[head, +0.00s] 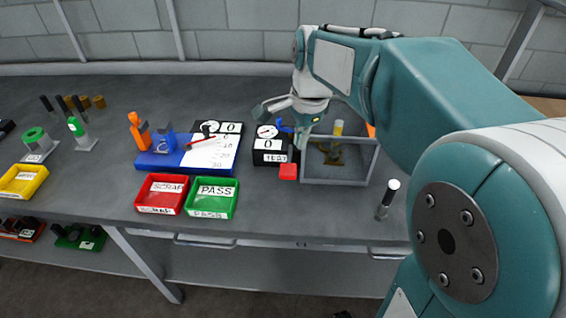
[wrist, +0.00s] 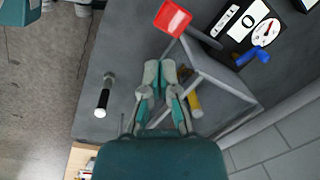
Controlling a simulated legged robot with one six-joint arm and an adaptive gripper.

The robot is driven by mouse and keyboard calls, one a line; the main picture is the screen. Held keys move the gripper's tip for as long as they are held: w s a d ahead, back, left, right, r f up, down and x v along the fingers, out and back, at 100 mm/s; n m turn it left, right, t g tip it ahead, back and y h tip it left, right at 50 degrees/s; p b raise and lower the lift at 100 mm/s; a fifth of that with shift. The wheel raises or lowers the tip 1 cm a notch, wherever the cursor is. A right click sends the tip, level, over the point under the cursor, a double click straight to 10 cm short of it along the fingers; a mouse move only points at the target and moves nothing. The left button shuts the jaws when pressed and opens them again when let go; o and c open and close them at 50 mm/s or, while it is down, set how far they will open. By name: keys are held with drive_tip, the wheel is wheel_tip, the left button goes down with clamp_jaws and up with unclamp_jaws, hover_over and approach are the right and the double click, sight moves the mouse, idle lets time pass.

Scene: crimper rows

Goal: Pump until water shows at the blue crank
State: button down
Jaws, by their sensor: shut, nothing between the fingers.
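The blue crank (head: 285,126) sits beside a white-faced gauge (head: 267,131) on a black box marked TEST; the crank also shows in the wrist view (wrist: 261,54). A red square pad (head: 288,172), which looks like a pump handle, stands at the front of the box and the tank; it is at the top of the wrist view (wrist: 173,18). The clear-walled tank (head: 340,183) has dark, brownish contents that I cannot make out. My gripper (head: 264,109) is shut and empty, above the bench and apart from the red pad. In the wrist view its fingertips (wrist: 160,72) meet below the pad. No water is discernible at the crank.
A yellow cylinder (head: 338,127) stands at the tank. A black-handled post (head: 388,197) stands to its right. Bare bench lies in front of the tank.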

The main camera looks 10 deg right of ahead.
sight(292, 168)
drive_tip(key=w+m, duration=0.1)
drive_tip(key=f+m, duration=0.1)
drive_tip(key=w, duration=0.1)
drive_tip(key=shift+w+a+f+m+g, duration=0.3)
drive_tip(key=shift+w+m+g, duration=0.05)
drive_tip(key=shift+m+g, duration=0.05)
drive_tip(key=shift+d, duration=0.15)
drive_tip(key=shift+a+f, duration=0.2)
drive_tip(key=shift+f, duration=1.55)
drive_tip(key=shift+a+f, duration=0.2)
drive_tip(key=shift+f, duration=1.55)
drive_tip(key=shift+f, duration=2.2)
